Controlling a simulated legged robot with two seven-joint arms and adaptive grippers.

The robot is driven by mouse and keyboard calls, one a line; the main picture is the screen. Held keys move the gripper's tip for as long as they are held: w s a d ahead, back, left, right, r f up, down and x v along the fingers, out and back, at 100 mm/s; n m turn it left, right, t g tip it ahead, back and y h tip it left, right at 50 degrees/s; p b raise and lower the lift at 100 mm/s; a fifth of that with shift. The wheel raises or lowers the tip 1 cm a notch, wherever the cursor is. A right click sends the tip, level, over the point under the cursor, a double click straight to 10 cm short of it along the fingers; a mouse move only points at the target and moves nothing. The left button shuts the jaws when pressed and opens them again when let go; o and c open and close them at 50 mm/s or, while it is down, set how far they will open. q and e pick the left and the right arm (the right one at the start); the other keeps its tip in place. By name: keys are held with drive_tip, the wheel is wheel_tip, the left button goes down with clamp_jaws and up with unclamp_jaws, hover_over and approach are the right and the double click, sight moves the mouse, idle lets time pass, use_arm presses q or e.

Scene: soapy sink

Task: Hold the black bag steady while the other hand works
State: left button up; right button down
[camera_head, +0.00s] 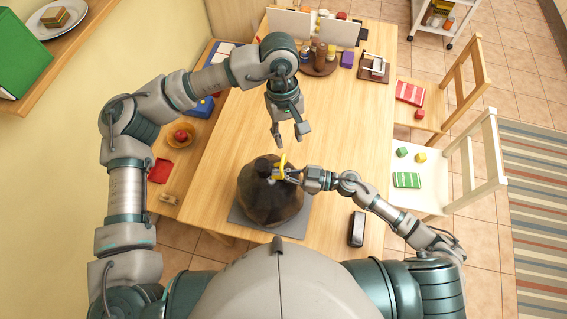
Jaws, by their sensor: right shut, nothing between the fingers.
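The black bag (268,205) stands full and rounded on a grey mat (245,222) near the table's front edge, its gathered neck upward. A small yellow item (283,160), perhaps a tie or clip, shows beside the neck. My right gripper (276,175) is shut at the right side of the neck, close to the yellow item, with nothing between its fingers. Whether it touches the bag I cannot tell. My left gripper (290,140) is open and empty, pointing down above the table behind the bag.
A dark case (357,229) lies right of the mat. A round tray (320,62) with bottles and a napkin holder (373,68) stand at the back. Chairs line the right side. A bench (180,185) with a bowl runs along the left. The middle table right of my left gripper is clear.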

sight(284, 161)
use_arm(q)
drive_tip(key=f+m+t, duration=0.1)
drive_tip(key=f+m, duration=0.1)
drive_tip(key=f, duration=0.1)
drive_tip(key=s+f+m+y, duration=0.1)
drive_tip(key=f+m, duration=0.1)
drive_tip(key=f, duration=0.1)
drive_tip(key=a+f+m+t+y, duration=0.1)
drive_tip(key=f, duration=0.2)
drive_tip(key=shift+s+f+m+t, duration=0.15)
drive_tip(key=shift+s+m+t, duration=0.15)
drive_tip(key=shift+s+m, duration=0.1)
drive_tip(key=shift+c, duration=0.2)
clamp_jaws()
drive_tip(key=shift+d, duration=0.1)
